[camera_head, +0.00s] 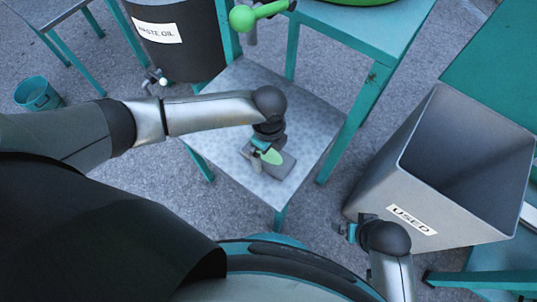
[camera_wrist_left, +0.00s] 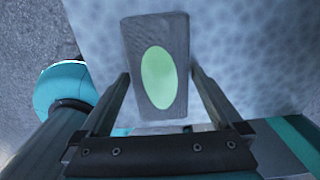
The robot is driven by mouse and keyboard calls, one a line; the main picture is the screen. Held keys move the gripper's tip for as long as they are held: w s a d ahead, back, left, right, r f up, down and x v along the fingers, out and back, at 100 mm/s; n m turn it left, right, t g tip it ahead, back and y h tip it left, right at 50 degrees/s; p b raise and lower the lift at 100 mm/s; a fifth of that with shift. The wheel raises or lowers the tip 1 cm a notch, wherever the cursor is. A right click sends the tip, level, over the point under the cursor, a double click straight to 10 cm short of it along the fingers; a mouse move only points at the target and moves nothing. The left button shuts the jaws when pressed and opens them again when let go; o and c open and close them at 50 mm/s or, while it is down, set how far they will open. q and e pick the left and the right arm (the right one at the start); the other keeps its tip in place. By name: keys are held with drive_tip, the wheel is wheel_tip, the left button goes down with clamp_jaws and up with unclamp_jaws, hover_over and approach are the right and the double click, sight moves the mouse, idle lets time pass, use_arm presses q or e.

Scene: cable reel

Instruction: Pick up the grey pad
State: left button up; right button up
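The grey pad (camera_head: 284,165) is a flat rectangle with a light green oval on its face. It appears to lie on the small pale-topped table (camera_head: 225,95). In the left wrist view the pad (camera_wrist_left: 137,45) is upper middle, between the fingertips of my left gripper (camera_wrist_left: 162,75). The fingers are apart, one along each long side of the pad; whether they touch it I cannot tell. In the head view my left gripper (camera_head: 264,150) is over the pad's upper left part and hides some of it. My right gripper (camera_head: 348,230) is beside the grey bin, its fingers unclear.
The grey bin marked USED (camera_head: 390,180) stands open at right. A dark drum marked WASTE OIL (camera_head: 180,50) with a tap is at upper left. A teal bucket (camera_head: 38,94) is on the floor. A green-handled thing (camera_head: 255,14) is beside the higher teal table (camera_head: 345,22).

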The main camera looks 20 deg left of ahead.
use_arm(q)
drive_tip(key=c, duration=1.1)
drive_tip(key=shift+r, duration=0.1)
